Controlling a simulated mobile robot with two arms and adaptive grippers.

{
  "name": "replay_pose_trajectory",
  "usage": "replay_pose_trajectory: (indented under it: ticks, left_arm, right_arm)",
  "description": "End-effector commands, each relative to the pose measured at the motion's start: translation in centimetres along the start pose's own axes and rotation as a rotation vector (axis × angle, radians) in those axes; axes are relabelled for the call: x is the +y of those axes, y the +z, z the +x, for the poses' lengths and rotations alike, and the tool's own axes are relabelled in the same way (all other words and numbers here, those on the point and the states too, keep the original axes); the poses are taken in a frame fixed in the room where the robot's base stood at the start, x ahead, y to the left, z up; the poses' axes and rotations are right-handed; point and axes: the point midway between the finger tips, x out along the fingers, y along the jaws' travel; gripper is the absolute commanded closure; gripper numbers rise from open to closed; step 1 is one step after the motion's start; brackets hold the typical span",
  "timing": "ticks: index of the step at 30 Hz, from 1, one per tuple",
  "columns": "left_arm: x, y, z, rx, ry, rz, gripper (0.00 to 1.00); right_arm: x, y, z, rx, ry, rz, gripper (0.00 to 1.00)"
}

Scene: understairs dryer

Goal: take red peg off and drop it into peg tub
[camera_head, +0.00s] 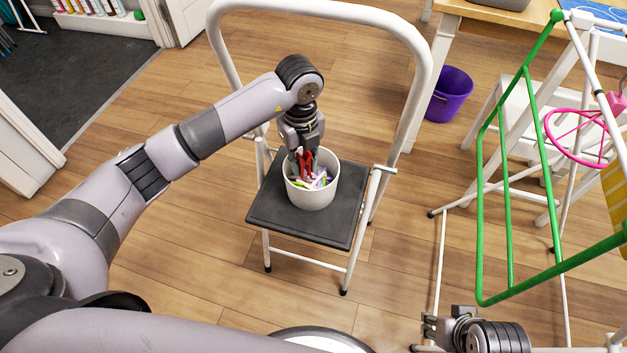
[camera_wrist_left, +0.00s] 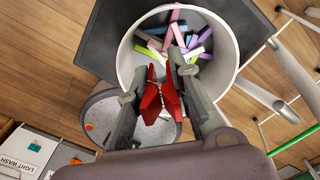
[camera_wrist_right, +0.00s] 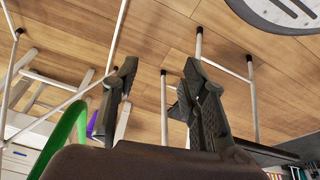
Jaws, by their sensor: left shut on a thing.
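The white peg tub (camera_head: 313,193) stands on the black seat of a step stool, with several pastel pegs inside. In the left wrist view the tub (camera_wrist_left: 126,62) lies beyond my fingertips, with loose pegs (camera_wrist_left: 190,38) on its floor. My left gripper (camera_head: 304,160) is shut on the red peg (camera_head: 305,168) and holds it at the tub's mouth. The red peg (camera_wrist_left: 162,97) sits between both fingers in the left wrist view. My right gripper (camera_head: 440,328) is low at the bottom right, away from the tub. In the right wrist view its fingers (camera_wrist_right: 155,85) are apart with nothing between them.
The stool's black seat (camera_head: 268,205) has a tall white rail behind it. A drying rack with a green frame (camera_head: 508,200) and pink ring (camera_head: 575,137) stands at the right. A purple bucket (camera_head: 449,95) is on the floor behind. Wooden floor is clear left of the stool.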

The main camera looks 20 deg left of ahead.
Motion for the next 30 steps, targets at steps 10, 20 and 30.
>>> replay_pose_trajectory:
  ticks: [10, 20, 30]
  left_arm:
    - [0.0, 0.0, 0.7, 0.000, 0.000, 0.000, 0.91]
    - [0.0, 0.0, 0.7, 0.000, 0.000, 0.000, 0.76]
    - [0.0, 0.0, 0.7, 0.000, 0.000, 0.000, 0.57]
  right_arm:
    - [0.1, 0.1, -2.3, 0.010, 0.002, 0.001, 0.60]
    - [0.1, 0.1, -2.4, 0.010, 0.002, 0.001, 0.60]
    - [0.1, 0.1, -2.4, 0.011, 0.002, 0.001, 0.60]
